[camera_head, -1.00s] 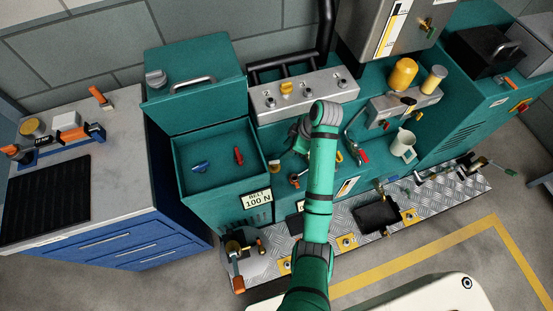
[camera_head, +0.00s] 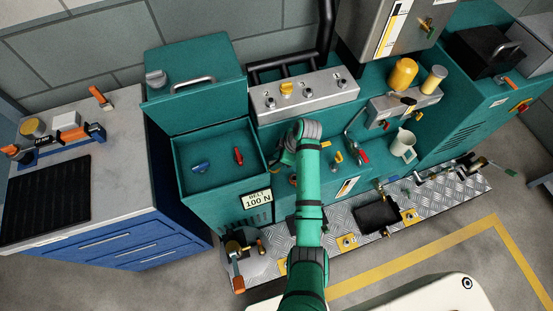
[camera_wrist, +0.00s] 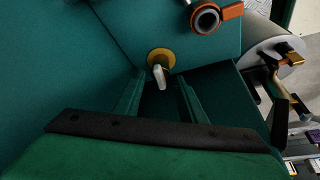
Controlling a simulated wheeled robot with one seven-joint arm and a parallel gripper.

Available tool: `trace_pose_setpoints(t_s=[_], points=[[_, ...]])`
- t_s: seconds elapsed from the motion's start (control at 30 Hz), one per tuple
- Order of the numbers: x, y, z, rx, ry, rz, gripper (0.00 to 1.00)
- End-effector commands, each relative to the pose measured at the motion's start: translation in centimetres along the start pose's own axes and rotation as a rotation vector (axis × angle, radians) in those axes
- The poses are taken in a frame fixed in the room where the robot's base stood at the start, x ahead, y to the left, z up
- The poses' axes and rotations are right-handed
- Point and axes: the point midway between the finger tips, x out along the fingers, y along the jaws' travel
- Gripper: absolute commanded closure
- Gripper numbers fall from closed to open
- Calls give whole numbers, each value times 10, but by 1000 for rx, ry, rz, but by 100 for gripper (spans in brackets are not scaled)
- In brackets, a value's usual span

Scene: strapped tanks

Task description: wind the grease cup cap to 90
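In the wrist view a round brass-yellow fitting (camera_wrist: 160,57) with a short pale lever or stem sits on a teal panel. I cannot tell for sure whether it is the grease cup cap, and I read no scale or 90 mark on it.
An orange-handled pipe end (camera_wrist: 207,19) juts out close by in the wrist view. A teal open bin (camera_head: 218,168) holds a blue and a red piece. A grey box with knobs (camera_head: 305,97) stands behind my arm. A white jug (camera_head: 403,144) stands right.

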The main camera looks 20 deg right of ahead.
Motion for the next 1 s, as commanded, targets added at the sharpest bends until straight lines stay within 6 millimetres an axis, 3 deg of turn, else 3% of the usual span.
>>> trace_pose_setpoints(t_s=[0.23,0.4,1.0], points=[[1,0,0,0,0,0,63],[0,0,0,0,0,-1,100],[1,-1,0,0,1,-2,100]])
